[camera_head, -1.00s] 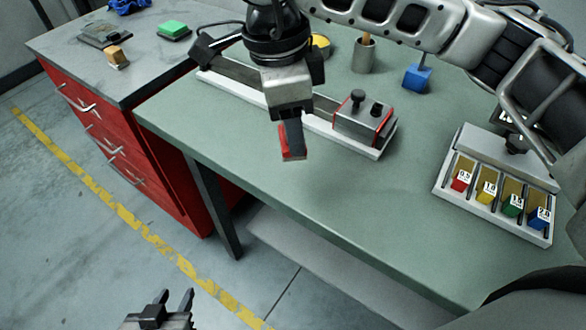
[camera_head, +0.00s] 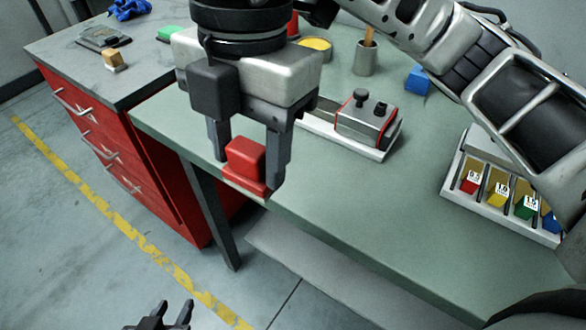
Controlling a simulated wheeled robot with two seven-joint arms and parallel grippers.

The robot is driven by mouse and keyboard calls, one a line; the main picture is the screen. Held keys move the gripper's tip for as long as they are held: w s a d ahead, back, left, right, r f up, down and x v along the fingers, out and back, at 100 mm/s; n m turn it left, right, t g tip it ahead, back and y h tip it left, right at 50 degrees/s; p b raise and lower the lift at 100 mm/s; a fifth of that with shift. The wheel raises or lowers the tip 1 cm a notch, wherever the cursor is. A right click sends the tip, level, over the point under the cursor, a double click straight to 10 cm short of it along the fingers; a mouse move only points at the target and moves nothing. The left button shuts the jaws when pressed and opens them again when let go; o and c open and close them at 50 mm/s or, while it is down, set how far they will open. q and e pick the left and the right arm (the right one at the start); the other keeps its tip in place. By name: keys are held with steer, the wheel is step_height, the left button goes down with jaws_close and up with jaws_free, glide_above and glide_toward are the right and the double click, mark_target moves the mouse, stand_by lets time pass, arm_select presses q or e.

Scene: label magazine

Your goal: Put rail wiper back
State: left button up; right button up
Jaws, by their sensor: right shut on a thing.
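The red rail wiper (camera_head: 245,157), a small block on a wider red base, is between the two fingers of my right gripper (camera_head: 246,165). My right gripper is shut on it and holds it in front of the bench's front left edge in the picture. The rail (camera_head: 322,103) lies on a white base on the green bench, partly hidden behind my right gripper. A grey carriage (camera_head: 362,124) with black knobs and red edges sits at its right end. My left gripper (camera_head: 172,312) is low at the bottom left, its fingers apart and empty, over the floor.
A label magazine (camera_head: 505,212) with coloured labels stands at the right, partly behind my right arm. A pot (camera_head: 366,58), a blue block (camera_head: 418,80) and a yellow round thing (camera_head: 316,45) stand at the back. A red drawer cabinet (camera_head: 130,150) is left. The bench's front is clear.

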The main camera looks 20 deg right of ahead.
steer(key=shift+w+d, duration=0.15)
steer(key=shift+w, duration=0.1)
steer(key=w+d+f, duration=0.2)
steer(key=w, duration=0.1)
steer(key=w+d+f+p, duration=0.1)
steer(key=w+d+f, duration=0.1)
steer(key=w+f, duration=0.1)
steer(key=w+d+f, duration=0.3)
steer(key=shift+w+d+f, duration=0.1)
steer(key=shift+w+f, duration=0.1)
steer(key=shift+w, duration=0.2)
steer(key=shift+w+d+f, duration=0.15)
steer(key=shift+w+f, duration=0.1)
steer(key=shift+f, duration=0.15)
steer(key=f, duration=0.1)
steer(key=f+p, duration=0.1)
steer(key=f, duration=0.1)
steer(key=shift+w+d, duration=0.2)
steer(key=shift+f, duration=0.35)
steer(key=shift+f, duration=0.1)
